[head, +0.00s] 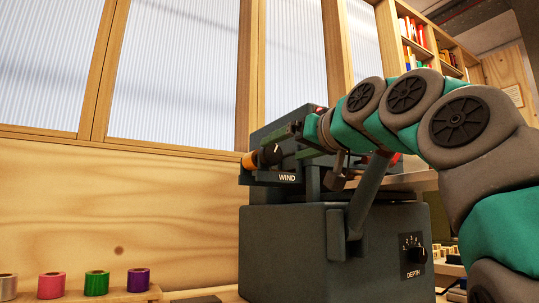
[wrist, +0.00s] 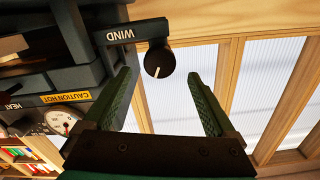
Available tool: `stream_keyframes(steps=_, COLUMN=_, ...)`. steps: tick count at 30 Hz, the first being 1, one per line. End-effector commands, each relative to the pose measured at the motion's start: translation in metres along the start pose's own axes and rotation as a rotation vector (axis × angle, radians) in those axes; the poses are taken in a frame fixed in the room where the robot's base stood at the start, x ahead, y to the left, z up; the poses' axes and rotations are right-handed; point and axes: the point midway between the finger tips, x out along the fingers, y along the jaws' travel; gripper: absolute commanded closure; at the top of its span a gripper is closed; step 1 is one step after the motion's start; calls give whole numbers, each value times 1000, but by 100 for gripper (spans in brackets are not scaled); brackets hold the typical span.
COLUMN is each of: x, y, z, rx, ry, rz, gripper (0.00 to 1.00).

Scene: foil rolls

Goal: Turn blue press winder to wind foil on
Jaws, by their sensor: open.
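The dark blue-grey press (head: 300,250) stands in the middle of the head view. Its black winder knob (head: 271,154) sits by the WIND label, beside an orange foil roll (head: 249,161). In the wrist view the round knob (wrist: 158,61) has a pale pointer line tilted slightly off vertical. My gripper (head: 284,143) is open, with green fingers. In the wrist view the gripper (wrist: 159,76) has its fingertips apart on either side of the knob's line, with the knob centred just beyond the tips. Whether the tips reach around it is unclear.
Pink (head: 51,285), green (head: 96,283) and purple (head: 138,280) foil rolls stand on a wooden rack at lower left. A wooden wall and window stand behind.

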Motion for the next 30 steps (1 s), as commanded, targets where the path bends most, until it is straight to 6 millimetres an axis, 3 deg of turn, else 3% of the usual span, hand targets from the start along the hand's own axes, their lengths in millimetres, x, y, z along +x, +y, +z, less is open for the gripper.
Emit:
stream_keyframes(steps=3, x=20, y=2, z=0, rx=2, ry=-3, rz=2, gripper=9)
stream_keyframes(steps=12, x=54, y=2, z=-1, rx=4, ry=-1, rz=1, gripper=9)
stream_keyframes(steps=23, x=60, y=1, z=1, rx=2, ry=-1, rz=0, gripper=9)
stream_keyframes(steps=30, x=60, y=0, z=1, rx=2, ry=-1, rz=0, gripper=33)
